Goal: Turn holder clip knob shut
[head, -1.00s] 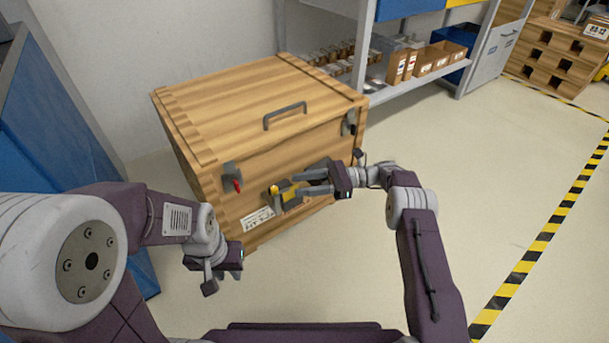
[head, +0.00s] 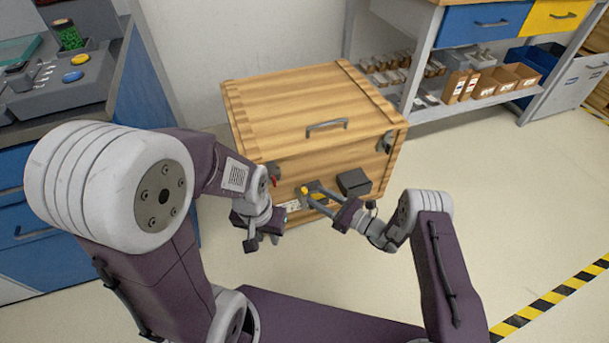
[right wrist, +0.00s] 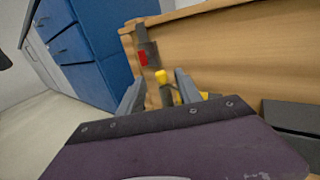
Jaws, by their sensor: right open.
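The holder clip (head: 315,195) sits low on the front of a wooden crate (head: 300,105). Its yellow knob (head: 305,190) shows at its left end. My right gripper (head: 317,196) is open, its fingertips at the clip. In the right wrist view the yellow knob (right wrist: 160,77) appears between the two fingers, which partly hide the clip; contact cannot be told. My left gripper (head: 258,228) hangs in front of the crate's left front corner, apart from the knob; its jaw opening is unclear.
A latch with a red tab (right wrist: 143,57) is left of the knob. A dark box (head: 354,182) is on the crate front, right of the clip. A blue cabinet (head: 40,215) stands left, shelving (head: 450,105) behind right. The floor at right is clear.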

